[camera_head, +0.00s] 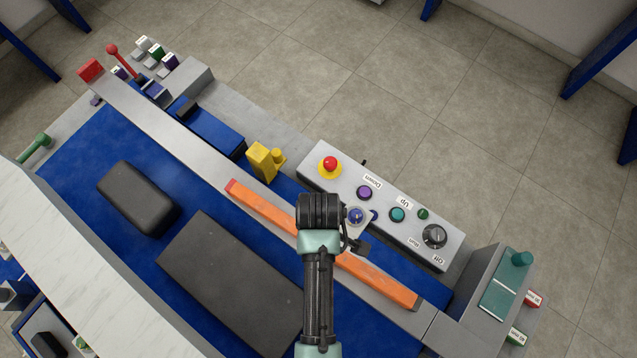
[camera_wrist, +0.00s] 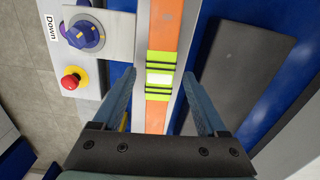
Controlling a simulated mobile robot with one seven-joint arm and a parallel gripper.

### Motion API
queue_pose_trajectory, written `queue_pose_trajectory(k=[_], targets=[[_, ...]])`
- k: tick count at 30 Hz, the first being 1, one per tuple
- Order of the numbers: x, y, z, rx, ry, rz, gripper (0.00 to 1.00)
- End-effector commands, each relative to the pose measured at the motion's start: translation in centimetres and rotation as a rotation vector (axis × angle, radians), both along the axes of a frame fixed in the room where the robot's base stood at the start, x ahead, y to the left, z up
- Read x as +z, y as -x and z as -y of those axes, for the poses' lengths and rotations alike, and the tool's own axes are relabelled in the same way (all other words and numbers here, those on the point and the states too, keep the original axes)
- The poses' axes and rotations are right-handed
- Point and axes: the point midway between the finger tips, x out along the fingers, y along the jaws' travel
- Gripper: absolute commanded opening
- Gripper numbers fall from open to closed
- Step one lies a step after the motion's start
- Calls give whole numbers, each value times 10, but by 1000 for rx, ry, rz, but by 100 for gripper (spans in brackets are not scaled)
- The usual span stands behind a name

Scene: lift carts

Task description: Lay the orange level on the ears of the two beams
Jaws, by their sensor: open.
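The orange level (camera_head: 262,207) lies lengthwise along a grey beam-like strip (camera_head: 190,148) in the head view. In the wrist view the level (camera_wrist: 165,25) runs up the picture, with a yellow-green band and pale window at its middle. My gripper (camera_wrist: 160,73) is open, with one blue finger on each side of the level near that band. I cannot tell whether the fingers touch it. In the head view my wrist covers the level's middle. I cannot make out a second beam or the ears for certain.
A grey control box (camera_head: 345,185) with a red stop button (camera_head: 330,164) and knobs stands close beside the level. A yellow block (camera_head: 262,161) is near its upper-left end. Dark pads (camera_head: 235,285) lie on the blue surface (camera_head: 85,170). A teal-topped box (camera_head: 505,290) stands at lower right.

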Motion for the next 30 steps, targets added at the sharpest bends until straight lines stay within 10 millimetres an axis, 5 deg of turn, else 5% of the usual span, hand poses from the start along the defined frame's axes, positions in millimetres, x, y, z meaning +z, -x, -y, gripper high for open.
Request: queue_pose_trajectory(k=[6, 15, 27, 30], targets=[[-24, 0, 0, 0, 0, 0, 75], [-28, 0, 0, 0, 0, 2, 75], [-28, 0, 0, 0, 0, 2, 5], [-28, 0, 0, 0, 0, 2, 0]])
